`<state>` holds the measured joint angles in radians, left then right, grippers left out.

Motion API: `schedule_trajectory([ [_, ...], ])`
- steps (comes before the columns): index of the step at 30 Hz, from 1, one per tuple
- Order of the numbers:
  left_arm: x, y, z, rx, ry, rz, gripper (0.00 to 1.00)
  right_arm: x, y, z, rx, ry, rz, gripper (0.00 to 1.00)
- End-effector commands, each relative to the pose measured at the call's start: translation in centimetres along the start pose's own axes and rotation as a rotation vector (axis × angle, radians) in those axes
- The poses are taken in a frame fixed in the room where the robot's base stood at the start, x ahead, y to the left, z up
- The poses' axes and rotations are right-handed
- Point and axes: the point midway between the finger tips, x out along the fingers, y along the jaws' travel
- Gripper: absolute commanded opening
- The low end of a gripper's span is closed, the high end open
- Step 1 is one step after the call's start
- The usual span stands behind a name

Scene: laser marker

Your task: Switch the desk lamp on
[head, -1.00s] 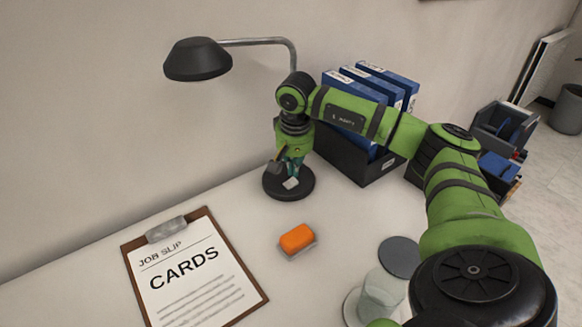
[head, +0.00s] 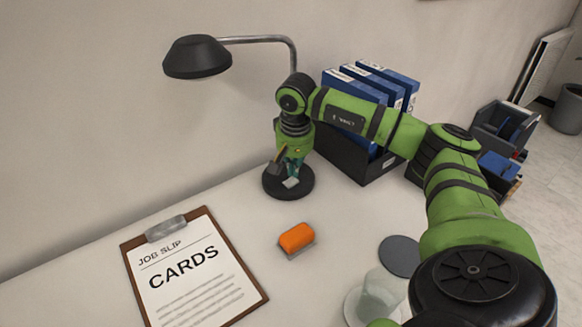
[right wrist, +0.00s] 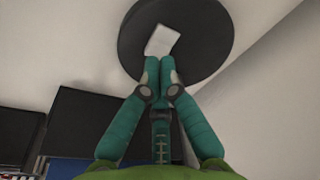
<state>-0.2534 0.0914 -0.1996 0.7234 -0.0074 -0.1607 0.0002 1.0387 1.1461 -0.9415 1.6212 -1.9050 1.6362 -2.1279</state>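The black desk lamp has a dark shade (head: 197,57) on a bent metal arm and a round black base (head: 288,184) on the desk by the wall. Its shade shows no visible glow. A pale square switch (right wrist: 162,40) sits on the base (right wrist: 205,30). My right gripper (head: 287,174) points down over the base. In the right wrist view its two green fingers (right wrist: 164,62) are together, with their tips at the switch's near edge; I cannot tell whether they touch it. Nothing shows between them. My left gripper is not in view.
A clipboard (head: 190,265) headed "CARDS" lies at the left front, and an orange block (head: 296,237) is on the desk near the base. Blue binders (head: 385,84) in a black holder stand behind my right arm. A glass jar (head: 381,292) is at the front.

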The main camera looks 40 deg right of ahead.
Motion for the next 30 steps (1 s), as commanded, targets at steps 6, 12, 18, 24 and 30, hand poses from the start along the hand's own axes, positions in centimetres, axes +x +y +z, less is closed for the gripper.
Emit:
schedule_trajectory([
  [6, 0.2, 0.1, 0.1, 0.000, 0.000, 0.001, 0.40, 0.4, 0.0, 0.1, 0.000, 0.000, 0.000, 0.00],
  [12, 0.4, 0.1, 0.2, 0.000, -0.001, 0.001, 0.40, 0.7, 0.0, 0.1, 0.000, 0.000, 0.000, 0.00],
  [18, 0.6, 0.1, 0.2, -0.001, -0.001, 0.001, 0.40, 1.0, 0.0, 0.2, 0.000, -0.001, 0.001, 0.00],
  [24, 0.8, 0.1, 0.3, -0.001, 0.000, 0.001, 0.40, 1.3, 0.0, 0.2, 0.000, -0.001, 0.001, 0.00],
  [30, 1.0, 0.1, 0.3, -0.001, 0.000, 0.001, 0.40, 1.6, 0.0, 0.3, 0.000, -0.001, 0.001, 0.00],
])
